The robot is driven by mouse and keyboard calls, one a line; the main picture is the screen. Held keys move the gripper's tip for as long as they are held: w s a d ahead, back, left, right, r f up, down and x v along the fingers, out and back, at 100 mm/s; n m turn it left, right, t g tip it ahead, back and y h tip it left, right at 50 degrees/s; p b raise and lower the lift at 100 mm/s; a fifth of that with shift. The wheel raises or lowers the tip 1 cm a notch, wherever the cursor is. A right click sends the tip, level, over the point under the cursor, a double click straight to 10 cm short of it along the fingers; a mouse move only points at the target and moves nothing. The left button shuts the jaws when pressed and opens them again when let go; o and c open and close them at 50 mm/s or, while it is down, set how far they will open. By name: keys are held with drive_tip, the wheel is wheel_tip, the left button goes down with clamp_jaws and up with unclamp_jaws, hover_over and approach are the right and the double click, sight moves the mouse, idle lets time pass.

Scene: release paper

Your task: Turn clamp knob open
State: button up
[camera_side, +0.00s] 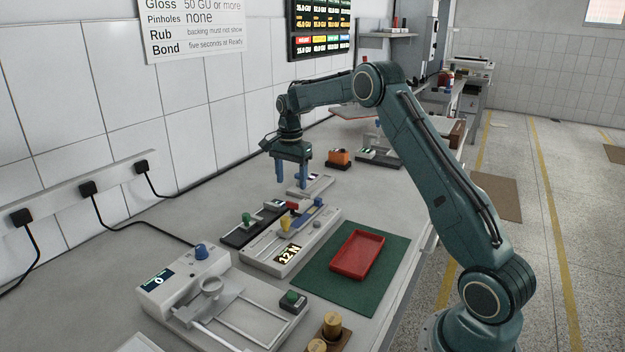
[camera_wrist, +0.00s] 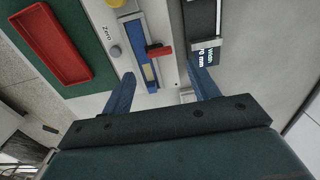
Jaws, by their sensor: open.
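My gripper (camera_side: 291,176) is open and empty, with its blue fingers pointing down above the bench. It also shows in the wrist view (camera_wrist: 162,76). A pale tester (camera_side: 267,262) with a "12 N" label lies below and nearer the side camera. I cannot tell for sure which is the clamp knob. In the wrist view the red knob (camera_wrist: 158,51) stands beside a blue and yellow strip (camera_wrist: 142,48), ahead of the gap between my fingers and apart from them.
A red tray (camera_side: 357,254) lies on a green mat (camera_side: 388,275) beside the tester. A dark unit with a green knob (camera_side: 246,218) lies on its other side. A white machine with a blue knob (camera_side: 201,252) stands nearer the camera.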

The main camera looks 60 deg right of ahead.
sight(292, 202)
drive_tip(key=shift+f, duration=3.55)
drive_tip(key=c, duration=1)
